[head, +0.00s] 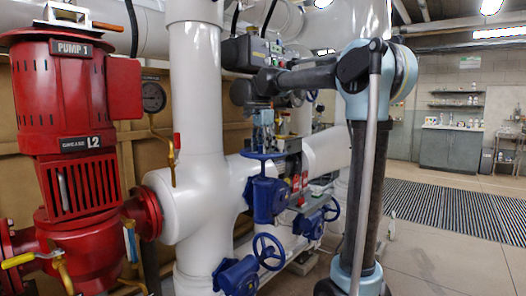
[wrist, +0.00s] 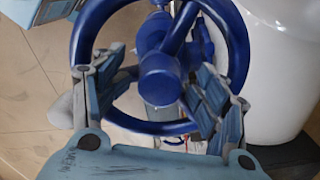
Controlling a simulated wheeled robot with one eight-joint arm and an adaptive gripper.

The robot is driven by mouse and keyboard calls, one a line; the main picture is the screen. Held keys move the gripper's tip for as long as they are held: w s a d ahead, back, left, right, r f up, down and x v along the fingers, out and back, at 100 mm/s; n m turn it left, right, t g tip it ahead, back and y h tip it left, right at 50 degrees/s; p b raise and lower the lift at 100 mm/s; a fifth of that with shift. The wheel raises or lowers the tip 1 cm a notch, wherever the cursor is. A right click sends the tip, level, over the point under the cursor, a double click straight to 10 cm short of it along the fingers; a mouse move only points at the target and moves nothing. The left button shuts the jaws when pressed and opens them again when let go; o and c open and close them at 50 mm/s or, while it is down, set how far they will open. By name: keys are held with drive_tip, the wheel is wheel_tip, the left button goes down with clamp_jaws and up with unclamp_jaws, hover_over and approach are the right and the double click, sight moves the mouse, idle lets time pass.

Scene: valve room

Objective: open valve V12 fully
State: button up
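A blue handwheel (wrist: 239,45) fills the upper middle of the wrist view, with its hub (wrist: 160,80) near the centre. My gripper (wrist: 162,72) is open, its two fingers spread on either side of the hub and overlapping the rim left and right. I cannot tell whether they touch the rim. In the head view my gripper (head: 263,122) points down just above a blue valve (head: 268,197) with a flat handwheel (head: 262,155) on the white pipe. No V12 tag is readable, so I cannot confirm which valve this is.
Two more blue handwheels stand nearby, one low in front (head: 268,251) and one to the right (head: 331,210). A red pump (head: 72,130) marked PUMP 1 and a thick white pipe (head: 197,100) stand to the left. Open floor (head: 430,240) lies to the right.

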drive_tip(key=shift+o, duration=0.4)
drive_tip(key=shift+d+f, duration=0.1)
drive_tip(key=c, duration=0.6)
